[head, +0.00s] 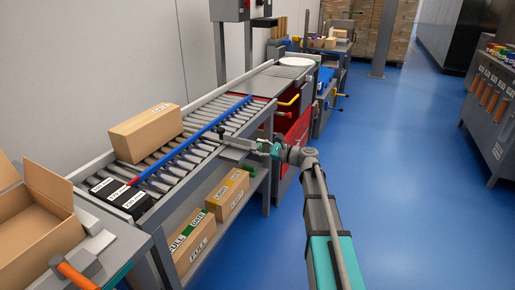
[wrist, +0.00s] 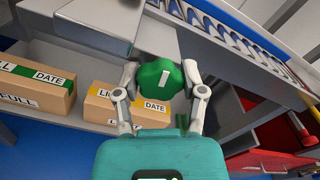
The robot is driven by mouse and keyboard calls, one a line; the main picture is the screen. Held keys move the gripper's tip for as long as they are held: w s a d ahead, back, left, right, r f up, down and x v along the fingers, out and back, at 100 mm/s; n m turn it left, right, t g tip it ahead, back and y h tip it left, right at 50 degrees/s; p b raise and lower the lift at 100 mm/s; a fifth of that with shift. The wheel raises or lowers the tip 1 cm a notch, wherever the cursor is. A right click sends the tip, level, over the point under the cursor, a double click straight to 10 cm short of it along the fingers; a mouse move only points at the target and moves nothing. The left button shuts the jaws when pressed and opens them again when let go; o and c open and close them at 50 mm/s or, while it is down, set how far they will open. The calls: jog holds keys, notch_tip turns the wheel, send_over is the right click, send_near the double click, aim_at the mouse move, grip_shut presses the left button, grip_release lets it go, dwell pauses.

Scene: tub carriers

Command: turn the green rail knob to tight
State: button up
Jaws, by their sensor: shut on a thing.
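In the head view my gripper (head: 268,147) is at the conveyor's right side, by the grey bracket (head: 238,142). The knob is too small to make out clearly there. The blue rail (head: 190,137) runs lengthwise above the rollers. Any tight marking is not readable.
A closed carton (head: 146,134) sits on the rollers, left of the rail. Labelled cartons (head: 190,243) stand on the shelf below; they also show in the wrist view (wrist: 128,104). A red cabinet (head: 291,130) stands beyond my gripper. The blue floor (head: 410,180) to the right is clear.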

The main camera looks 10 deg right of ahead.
jog(key=shift+d+m, duration=0.2)
jog(key=shift+m, duration=0.9)
jog(key=shift+w, duration=0.1)
jog(key=o, duration=1.1)
jog(key=shift+o, duration=0.3)
jog(key=shift+a, duration=0.1)
jog(key=v, duration=1.2)
